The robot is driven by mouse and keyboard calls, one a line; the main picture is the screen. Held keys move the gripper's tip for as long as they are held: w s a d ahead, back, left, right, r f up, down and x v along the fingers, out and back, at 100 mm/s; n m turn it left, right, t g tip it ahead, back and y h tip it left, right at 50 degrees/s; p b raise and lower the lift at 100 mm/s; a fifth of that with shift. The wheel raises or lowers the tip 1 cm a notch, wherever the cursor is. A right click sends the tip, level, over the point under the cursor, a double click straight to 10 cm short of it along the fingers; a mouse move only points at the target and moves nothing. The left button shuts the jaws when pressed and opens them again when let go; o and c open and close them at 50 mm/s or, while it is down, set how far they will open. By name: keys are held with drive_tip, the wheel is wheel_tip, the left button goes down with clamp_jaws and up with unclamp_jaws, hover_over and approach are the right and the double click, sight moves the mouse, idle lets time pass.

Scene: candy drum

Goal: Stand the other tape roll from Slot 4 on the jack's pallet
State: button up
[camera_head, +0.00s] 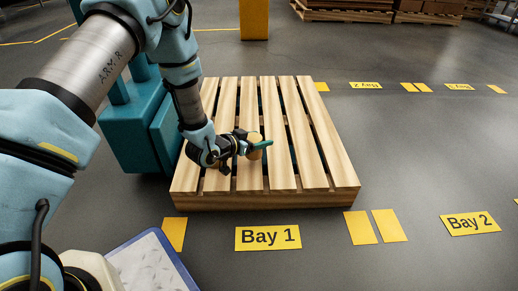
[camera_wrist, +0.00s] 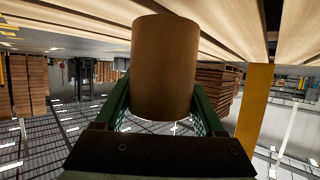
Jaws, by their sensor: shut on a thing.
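My gripper (camera_head: 259,146) is shut on a tan tape roll (camera_head: 254,151) just over the pallet. In the wrist view the roll (camera_wrist: 163,68) fills the space between the green fingers (camera_wrist: 160,112), its side facing the camera. The wooden pallet (camera_head: 291,118) lies at the teal jack (camera_head: 134,123) and has no other load that I can see. In the wrist view the pallet's slats (camera_wrist: 232,20) run along the top, close to the roll's end. I cannot tell whether the roll touches the slats. Slot 4 is not recognizable in view.
A yellow post (camera_head: 254,18) stands behind the pallet. Yellow floor labels mark Bay 1 (camera_head: 268,238) and Bay 2 (camera_head: 470,223). Stacked loads on pallets (camera_head: 345,10) stand at the back. The pallet's right half and the floor to its right are clear.

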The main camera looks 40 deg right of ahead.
drive_tip(key=shift+f+b, duration=0.45)
drive_tip(key=shift+f, duration=1)
drive_tip(key=shift+f, duration=0.15)
drive_tip(key=o, duration=1.5)
drive_tip(key=shift+a+r, duration=0.35)
drive_tip(key=p+v, duration=0.5)
drive_tip(key=v, duration=0.6)
drive_tip(key=shift+a, duration=0.15)
